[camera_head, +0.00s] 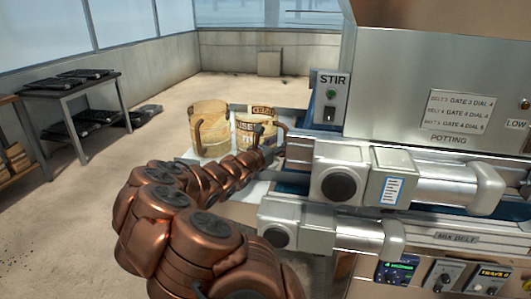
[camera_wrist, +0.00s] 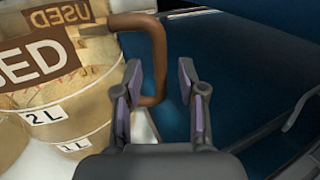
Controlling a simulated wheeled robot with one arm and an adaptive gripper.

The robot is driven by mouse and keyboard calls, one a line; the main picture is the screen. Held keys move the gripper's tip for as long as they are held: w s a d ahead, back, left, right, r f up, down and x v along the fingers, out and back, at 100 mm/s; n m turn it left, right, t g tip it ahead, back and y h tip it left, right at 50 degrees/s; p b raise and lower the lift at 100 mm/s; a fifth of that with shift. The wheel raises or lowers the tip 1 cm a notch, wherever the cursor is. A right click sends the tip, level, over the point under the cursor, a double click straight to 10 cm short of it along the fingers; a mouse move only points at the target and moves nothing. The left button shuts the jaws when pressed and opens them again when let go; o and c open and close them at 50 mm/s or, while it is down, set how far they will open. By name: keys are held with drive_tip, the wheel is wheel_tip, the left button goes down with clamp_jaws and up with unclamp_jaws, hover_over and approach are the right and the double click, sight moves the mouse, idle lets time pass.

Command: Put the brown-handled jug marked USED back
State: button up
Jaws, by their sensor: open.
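The jug marked USED (camera_head: 248,143) stands on a pale surface beside the machine, with its brown handle (camera_head: 283,135) on the right. In the wrist view the jug (camera_wrist: 70,95) fills the left side, with USED labels and 2L and 1L marks. Its brown handle (camera_wrist: 158,50) stands out from the jug's right side. My gripper (camera_wrist: 160,90) is open, with the lower part of the handle between its two fingers. In the head view my gripper (camera_head: 271,153) is low beside the jug, small and partly hard to make out.
A second jug (camera_head: 209,128) with a brown handle stands close on the left. The potting machine (camera_head: 430,100) and its mix belt crowd the right side. A bench with black trays (camera_head: 70,85) stands at the left. The floor between is clear.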

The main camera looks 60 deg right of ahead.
drive_tip(key=a, duration=0.7)
drive_tip(key=shift+w+a, duration=0.15)
drive_tip(key=shift+a, duration=0.25)
idle(0.4)
drive_tip(key=s+a+r+m+g+y+p, duration=0.3)
drive_tip(key=s+a+r+m+y+p, duration=0.4)
drive_tip(key=s+a+m, duration=0.55)
drive_tip(key=s+a+m+y+p, duration=0.1)
drive_tip(key=s+a+y+p, duration=0.1)
drive_tip(key=a, duration=0.9)
drive_tip(key=s+a+r+m+t+y+p, duration=0.1)
drive_tip(key=a+y+p, duration=0.3)
drive_tip(key=a, duration=0.7)
drive_tip(key=s+a+m+t+y+p, duration=0.1)
drive_tip(key=s+a+m+y+p, duration=0.2)
drive_tip(key=a, duration=0.9)
drive_tip(key=shift+s+r+y+p, duration=0.15)
drive_tip(key=shift+s+y+p, duration=0.3)
drive_tip(key=shift+y, duration=0.55)
drive_tip(key=shift+a, duration=0.1)
